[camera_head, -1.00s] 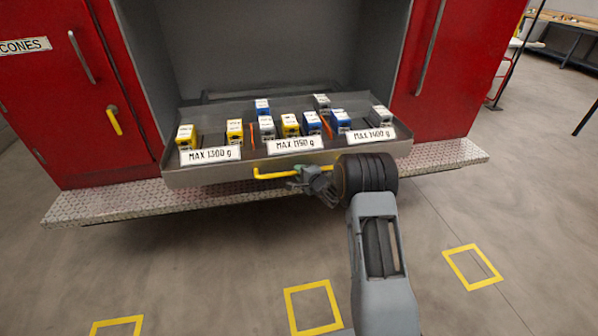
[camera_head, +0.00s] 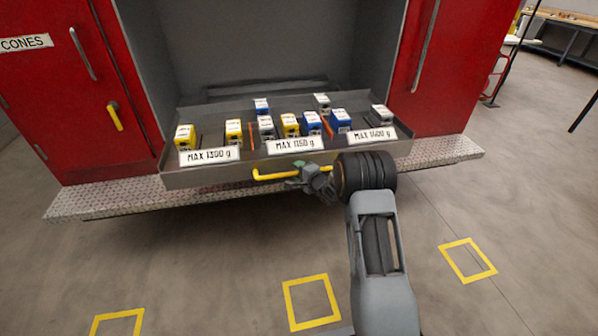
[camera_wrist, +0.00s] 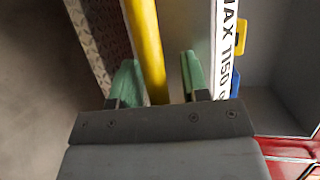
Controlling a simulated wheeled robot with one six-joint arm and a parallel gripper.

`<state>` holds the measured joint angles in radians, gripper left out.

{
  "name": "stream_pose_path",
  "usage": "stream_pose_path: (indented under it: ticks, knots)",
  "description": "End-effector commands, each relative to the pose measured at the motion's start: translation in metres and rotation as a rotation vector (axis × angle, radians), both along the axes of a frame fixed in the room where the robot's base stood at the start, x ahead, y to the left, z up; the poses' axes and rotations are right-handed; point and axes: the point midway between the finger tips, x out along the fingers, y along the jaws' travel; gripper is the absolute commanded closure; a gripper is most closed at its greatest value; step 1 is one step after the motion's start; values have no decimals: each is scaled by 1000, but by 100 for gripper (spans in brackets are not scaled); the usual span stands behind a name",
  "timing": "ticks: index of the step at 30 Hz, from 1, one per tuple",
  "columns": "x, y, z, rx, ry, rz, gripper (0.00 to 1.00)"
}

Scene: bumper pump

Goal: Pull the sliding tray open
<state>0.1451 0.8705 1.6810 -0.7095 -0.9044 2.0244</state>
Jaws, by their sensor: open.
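The grey sliding tray (camera_head: 215,177) juts out from the open bay of the red vehicle, over the tread-plate bumper. It has a yellow bar handle (camera_head: 275,175) on its front face. My gripper (camera_head: 308,172) is at the right part of this handle. In the wrist view the yellow handle (camera_wrist: 146,45) runs between the two green fingertips of my gripper (camera_wrist: 158,80). The fingers are open, with a gap on the right side of the bar; the left finger is close to the bar, and I cannot tell if it touches.
Several blue, yellow and white battery-like blocks (camera_head: 290,124) stand in the tray behind weight labels (camera_head: 295,144). The tread-plate bumper (camera_head: 105,199) runs below the tray. Yellow squares (camera_head: 311,302) mark the clear floor in front.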

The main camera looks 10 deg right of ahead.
Motion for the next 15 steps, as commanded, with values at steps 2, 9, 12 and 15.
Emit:
stream_pose_path:
  ticks: [2,9,12,15]
  knots:
    - [1,-1,1,0,-2,-2,57]
    - [-1,-3,2,0,-3,-4,57]
    - [-10,-7,4,1,-1,-5,57]
    - [-25,-13,8,0,-2,-4,57]
